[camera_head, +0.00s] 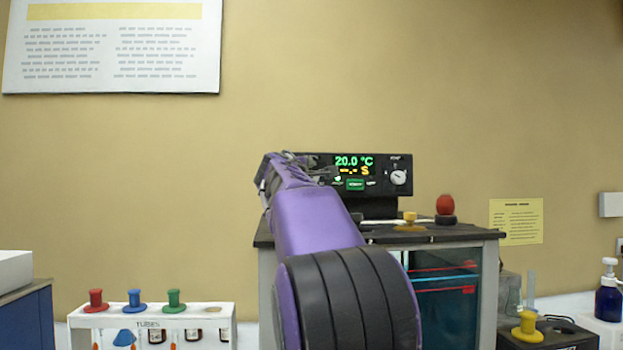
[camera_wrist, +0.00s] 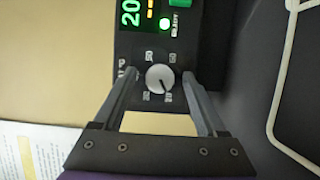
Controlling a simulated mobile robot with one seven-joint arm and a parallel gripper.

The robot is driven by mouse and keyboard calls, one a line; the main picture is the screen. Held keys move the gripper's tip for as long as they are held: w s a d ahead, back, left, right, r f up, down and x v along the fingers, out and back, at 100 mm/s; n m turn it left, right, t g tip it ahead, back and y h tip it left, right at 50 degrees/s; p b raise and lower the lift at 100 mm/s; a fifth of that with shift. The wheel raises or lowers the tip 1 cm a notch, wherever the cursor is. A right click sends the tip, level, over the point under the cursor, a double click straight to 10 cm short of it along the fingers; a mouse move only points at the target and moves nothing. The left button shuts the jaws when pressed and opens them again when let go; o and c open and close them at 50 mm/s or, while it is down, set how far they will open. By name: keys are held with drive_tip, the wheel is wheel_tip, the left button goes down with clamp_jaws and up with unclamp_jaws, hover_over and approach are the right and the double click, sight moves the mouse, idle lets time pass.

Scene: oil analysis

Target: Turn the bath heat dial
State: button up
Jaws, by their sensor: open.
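A round white dial (camera_wrist: 159,78) with a dark pointer line sits on the black control panel in the wrist view, on the left side of the display. Its pointer slants to the lower right there. My gripper (camera_wrist: 161,74) is open, one finger on each side of the dial, with gaps between the fingers and the dial. In the head view my gripper (camera_head: 312,169) is at the left part of the bath's control panel (camera_head: 382,160) and hides this dial. The green display (camera_head: 353,161) reads 20.0 °C.
A second white dial (camera_head: 398,177) is at the panel's right end. A red knob (camera_head: 445,205) and a yellow knob (camera_head: 409,220) stand on the bath lid. A tube rack (camera_head: 150,318) is at lower left, a blue bottle (camera_head: 608,297) at far right.

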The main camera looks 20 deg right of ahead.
clamp_jaws()
drive_tip(key=shift+r+m+p, duration=0.15)
drive_tip(key=shift+m+p, duration=0.25)
drive_tip(key=m+y+p, duration=0.3)
drive_tip(key=m, duration=0.2)
drive_tip(key=m+y+p, duration=0.2)
drive_tip(key=m+y, duration=0.1)
drive_tip(key=m, duration=0.3)
drive_tip(key=d+m+y+p, duration=0.1)
drive_tip(key=m+y+p, duration=0.2)
drive_tip(key=m, duration=0.2)
drive_tip(key=shift+s+r+m+y+p, duration=0.1)
drive_tip(key=shift+s+m+y+p, duration=0.05)
drive_tip(key=shift+m+y+p, duration=0.2)
idle(0.6)
drive_tip(key=shift+a, duration=0.1)
